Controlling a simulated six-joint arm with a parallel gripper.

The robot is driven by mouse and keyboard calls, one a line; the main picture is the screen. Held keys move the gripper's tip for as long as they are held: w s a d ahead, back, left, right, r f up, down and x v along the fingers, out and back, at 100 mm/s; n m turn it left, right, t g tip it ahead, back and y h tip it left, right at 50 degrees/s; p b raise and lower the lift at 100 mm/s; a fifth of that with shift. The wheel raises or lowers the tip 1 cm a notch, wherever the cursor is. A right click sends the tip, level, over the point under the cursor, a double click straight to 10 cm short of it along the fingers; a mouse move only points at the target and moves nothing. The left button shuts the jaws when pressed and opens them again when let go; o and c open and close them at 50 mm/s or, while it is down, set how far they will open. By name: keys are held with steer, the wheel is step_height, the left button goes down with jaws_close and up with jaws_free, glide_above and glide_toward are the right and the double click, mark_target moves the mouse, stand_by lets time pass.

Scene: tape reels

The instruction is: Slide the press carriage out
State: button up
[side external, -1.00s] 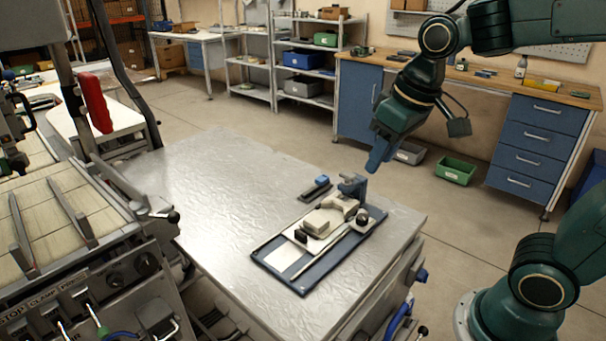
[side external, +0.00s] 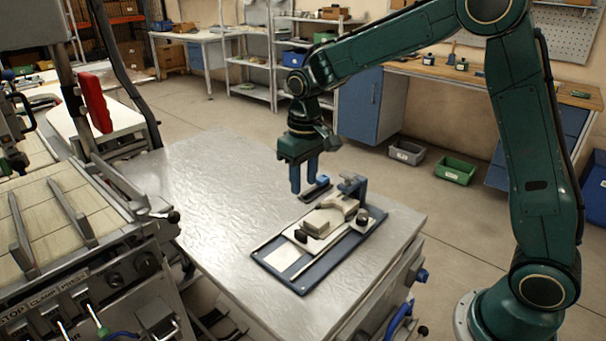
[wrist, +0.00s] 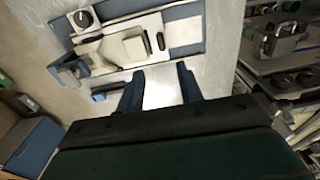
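The press fixture with its blue base plate (side external: 302,284) lies on the metal table. Its pale carriage (side external: 314,228) sits on the light rail, with a small black knob (side external: 301,236) at its near-left end. A blue-grey upright bracket (side external: 352,186) stands at the far end. My gripper (side external: 308,190) points down above the table, behind and left of the fixture, with its two blue fingers apart and nothing between them. In the wrist view the gripper (wrist: 163,90) is also open, and the carriage (wrist: 122,46) and black knob (wrist: 160,41) lie beyond the fingertips.
A small blue-topped block (side external: 318,191) lies on the table behind the fixture, close to my fingers. The table's left part (side external: 200,190) is bare. Green and grey bins (side external: 455,170) are on the floor behind.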

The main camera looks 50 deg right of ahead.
mark_target(301, 232)
steer(key=shift+w+f, duration=0.45)
steer(key=shift+f, duration=0.2)
step_height(301, 232, down, 14)
steer(key=shift+r, duration=0.1)
stand_by(0.5)
jaws_close()
